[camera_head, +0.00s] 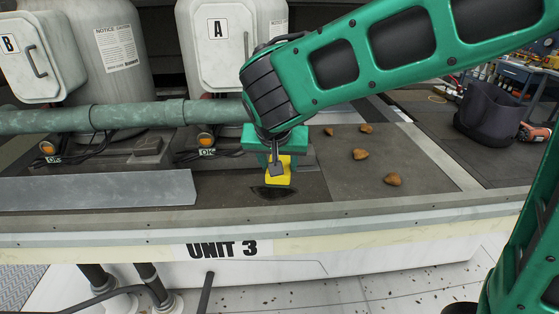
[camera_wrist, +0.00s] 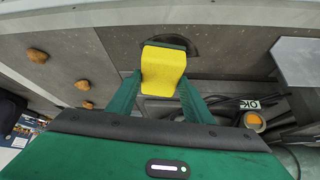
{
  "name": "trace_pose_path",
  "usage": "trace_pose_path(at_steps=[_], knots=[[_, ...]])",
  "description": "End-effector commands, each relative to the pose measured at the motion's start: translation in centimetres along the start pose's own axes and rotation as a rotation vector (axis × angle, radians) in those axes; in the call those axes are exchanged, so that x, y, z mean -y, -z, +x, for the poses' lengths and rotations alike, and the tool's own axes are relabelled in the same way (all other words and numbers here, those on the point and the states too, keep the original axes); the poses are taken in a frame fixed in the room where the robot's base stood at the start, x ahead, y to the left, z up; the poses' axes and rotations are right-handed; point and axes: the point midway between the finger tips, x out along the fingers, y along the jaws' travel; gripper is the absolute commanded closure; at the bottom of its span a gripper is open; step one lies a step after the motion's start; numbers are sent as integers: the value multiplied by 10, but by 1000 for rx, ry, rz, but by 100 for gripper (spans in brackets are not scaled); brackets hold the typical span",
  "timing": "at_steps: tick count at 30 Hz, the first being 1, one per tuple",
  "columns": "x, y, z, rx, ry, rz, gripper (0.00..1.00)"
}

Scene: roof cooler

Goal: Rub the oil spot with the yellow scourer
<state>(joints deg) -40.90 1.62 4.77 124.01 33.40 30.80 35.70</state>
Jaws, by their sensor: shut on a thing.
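My green gripper (camera_head: 277,164) is shut on the yellow scourer (camera_head: 280,174) and points down at the deck. In the wrist view the scourer (camera_wrist: 163,70) sits between the two green fingers (camera_wrist: 160,92). The oil spot (camera_head: 273,192) is a dark patch on the grey deck just below the scourer, near the front edge. In the wrist view the spot (camera_wrist: 190,49) shows as a dark arc beyond the scourer, which hides part of it. I cannot tell whether the scourer touches the deck.
Several brown lumps (camera_head: 392,180) lie on the deck to the right. A grey metal plate (camera_head: 100,189) lies at the left. A green pipe (camera_head: 120,116) and white boxes marked A (camera_head: 218,60) and B (camera_head: 38,65) stand behind. A dark bag (camera_head: 489,112) stands far right.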

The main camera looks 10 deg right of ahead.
Motion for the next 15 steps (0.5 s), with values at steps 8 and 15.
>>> trace_pose_path(at_steps=[8,15], knots=[[-5,2,2,0,-4,7,72],[-5,-5,11,2,-6,5,72]])
